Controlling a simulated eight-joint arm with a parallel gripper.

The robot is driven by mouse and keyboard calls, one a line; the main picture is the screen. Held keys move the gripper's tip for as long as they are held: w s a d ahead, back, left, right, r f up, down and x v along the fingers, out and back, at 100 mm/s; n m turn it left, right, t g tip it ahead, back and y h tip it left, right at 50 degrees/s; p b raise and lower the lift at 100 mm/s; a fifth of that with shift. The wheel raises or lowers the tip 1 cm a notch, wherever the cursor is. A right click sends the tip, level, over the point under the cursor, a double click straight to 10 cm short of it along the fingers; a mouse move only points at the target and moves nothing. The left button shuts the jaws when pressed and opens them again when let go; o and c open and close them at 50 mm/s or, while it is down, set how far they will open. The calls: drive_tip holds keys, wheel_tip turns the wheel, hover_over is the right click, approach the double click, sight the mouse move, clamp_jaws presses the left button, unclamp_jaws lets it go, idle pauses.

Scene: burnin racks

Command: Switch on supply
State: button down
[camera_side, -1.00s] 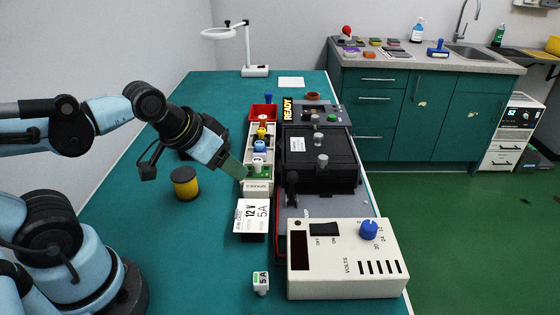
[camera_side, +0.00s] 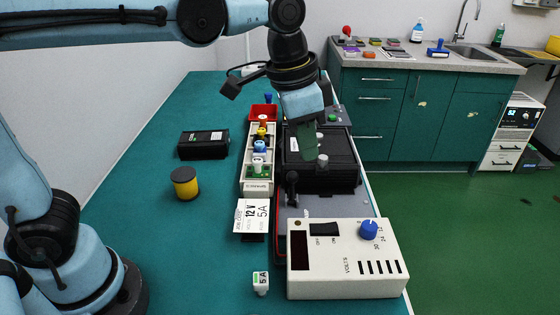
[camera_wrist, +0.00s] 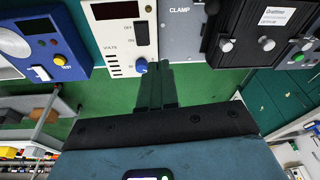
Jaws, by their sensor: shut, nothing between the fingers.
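The supply (camera_side: 345,282) is a white box at the front right of the bench, with a dark display (camera_side: 300,250). Its black OFF/ON rocker switch (camera_side: 324,230) and blue VOLTS knob (camera_side: 369,229) are on top; I cannot tell the switch position. The wrist view shows the supply (camera_wrist: 115,45), switch (camera_wrist: 141,33) and knob (camera_wrist: 141,66). My gripper (camera_side: 310,158) is shut and empty, above the black clamp fixture (camera_side: 335,180), behind and apart from the supply. In the wrist view my fingertips (camera_wrist: 158,66) appear beside the knob.
A card reading 12 V 5 A (camera_side: 251,215) stands left of the supply. A 5A fuse (camera_side: 261,284) is on the bench in front. A tray (camera_side: 258,187) of colored fuses, a yellow-black cylinder (camera_side: 185,182) and a black box (camera_side: 204,145) are left. A dark lever (camera_side: 292,185) rises behind the supply.

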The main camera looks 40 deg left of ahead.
drive_tip(key=m+g, duration=0.1)
drive_tip(key=m, duration=0.1)
hover_over(334, 226)
drive_tip(key=s+a, duration=0.1)
drive_tip(key=s, duration=0.1)
drive_tip(key=shift+w+a+r, duration=0.15)
drive_tip(key=shift+w+r, duration=0.1)
drive_tip(key=shift+r, duration=0.05)
drive_tip(key=f, duration=0.9)
drive_tip(key=w+d+f, duration=0.1)
drive_tip(key=f, duration=0.4)
drive_tip(key=shift+w, duration=0.1)
drive_tip(key=shift+w+d+f, duration=0.1)
drive_tip(key=shift+d+f, duration=0.05)
drive_tip(key=shift+s+a+r, duration=0.3)
drive_tip(key=shift+s+a, duration=0.25)
drive_tip(key=shift+s, duration=0.05)
